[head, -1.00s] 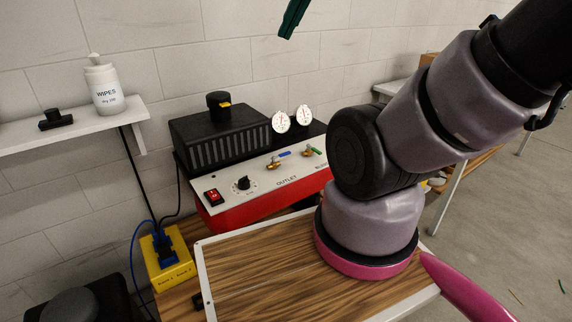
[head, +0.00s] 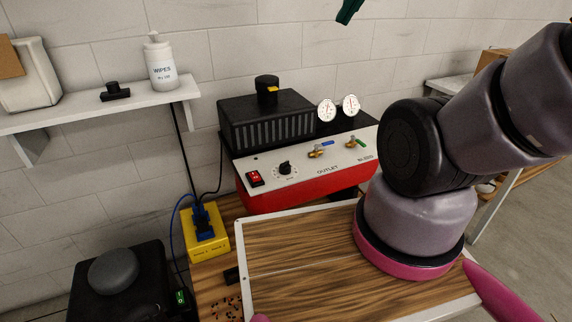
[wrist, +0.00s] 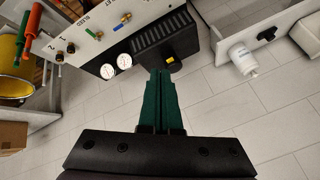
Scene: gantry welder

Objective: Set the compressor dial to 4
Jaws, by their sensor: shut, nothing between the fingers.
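The compressor (head: 300,198) is a red and black unit with a white front panel on the wooden bench. Its small black dial (head: 285,168) sits on the panel between a red rocker switch (head: 254,178) and a brass valve with a blue handle (head: 318,151). The dial's numbers are too small to read. My gripper's dark green fingertips (head: 349,12) show at the top of the head view, above and apart from the compressor. In the wrist view, my gripper (wrist: 162,75) is shut and empty, its fingers together. The dial is not visible in the wrist view.
Two round gauges (head: 338,107) and a black cap (head: 267,90) stand on the compressor. A shelf (head: 110,108) holds a wipes bottle (head: 161,62). A yellow power box (head: 206,240) with cables sits left of the wooden-topped tray (head: 300,262). Space above the panel is clear.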

